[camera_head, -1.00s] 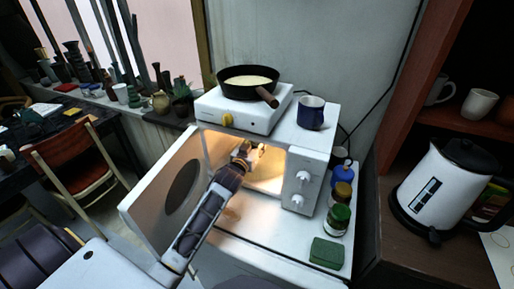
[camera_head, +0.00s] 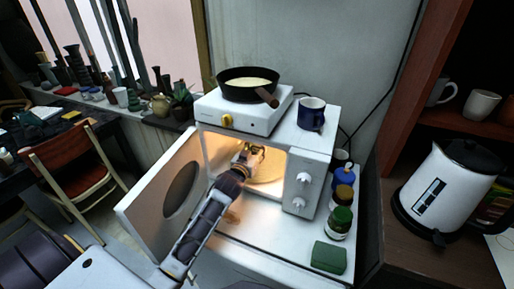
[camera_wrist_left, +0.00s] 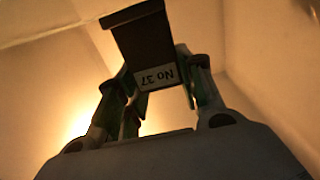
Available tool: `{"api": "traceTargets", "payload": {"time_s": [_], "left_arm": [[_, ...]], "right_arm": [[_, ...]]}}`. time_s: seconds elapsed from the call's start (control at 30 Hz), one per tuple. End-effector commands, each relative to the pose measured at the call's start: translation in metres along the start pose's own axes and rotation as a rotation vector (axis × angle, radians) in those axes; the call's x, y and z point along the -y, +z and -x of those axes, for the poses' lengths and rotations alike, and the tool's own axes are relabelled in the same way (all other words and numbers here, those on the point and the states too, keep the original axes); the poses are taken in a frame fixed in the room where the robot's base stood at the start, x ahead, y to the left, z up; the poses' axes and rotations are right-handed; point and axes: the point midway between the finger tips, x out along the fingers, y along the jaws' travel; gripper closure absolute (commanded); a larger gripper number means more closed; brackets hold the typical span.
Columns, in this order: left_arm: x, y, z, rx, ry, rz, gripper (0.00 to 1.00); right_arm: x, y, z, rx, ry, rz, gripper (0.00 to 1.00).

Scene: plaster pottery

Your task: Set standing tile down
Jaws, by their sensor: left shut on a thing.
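A dark brown tile (camera_wrist_left: 145,42) with a white label reading "No 37" is between the fingers of my left gripper in the left wrist view. The label appears upside down. My left gripper (camera_head: 254,150) is shut on the tile, inside the lit cavity of the open white microwave (camera_head: 311,180). It also shows in the left wrist view (camera_wrist_left: 158,98). My right gripper is not in view.
The microwave door (camera_head: 158,205) stands open left of my arm. A hotplate (camera_head: 240,112) with a pan (camera_head: 232,84), and a blue mug (camera_head: 311,115), stand on top. Jars (camera_head: 340,220) and a green block (camera_head: 328,257) are to the right, with a kettle (camera_head: 450,190) beyond.

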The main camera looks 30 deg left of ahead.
Motion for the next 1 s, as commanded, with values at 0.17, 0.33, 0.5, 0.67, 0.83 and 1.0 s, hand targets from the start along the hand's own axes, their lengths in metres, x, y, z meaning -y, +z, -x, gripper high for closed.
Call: {"api": "traceTargets", "payload": {"time_s": [0.17, 0.33, 0.5, 0.67, 0.83, 1.0], "left_arm": [[0.0001, 0.0037, 0.0, 0.0, 0.0, 0.0, 0.85], [0.0001, 0.0067, 0.0001, 0.001, 0.0, 0.0, 0.85], [0.0, 0.0078, 0.0002, 0.004, 0.0, 0.0, 0.54], [0.0, 0.0086, 0.0003, 0.005, -0.001, 0.001, 0.41], [0.0, 0.0094, 0.0003, 0.007, -0.001, 0.001, 0.41], [0.0, 0.0081, 0.0004, 0.007, -0.001, 0.001, 0.41]], "right_arm": [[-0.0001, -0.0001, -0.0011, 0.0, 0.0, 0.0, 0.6], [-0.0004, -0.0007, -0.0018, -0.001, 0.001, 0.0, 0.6], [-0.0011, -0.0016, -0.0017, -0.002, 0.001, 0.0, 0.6], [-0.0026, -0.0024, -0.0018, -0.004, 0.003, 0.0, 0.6], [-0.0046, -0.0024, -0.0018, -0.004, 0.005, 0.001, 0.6], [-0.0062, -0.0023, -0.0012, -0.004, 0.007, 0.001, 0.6]]}}
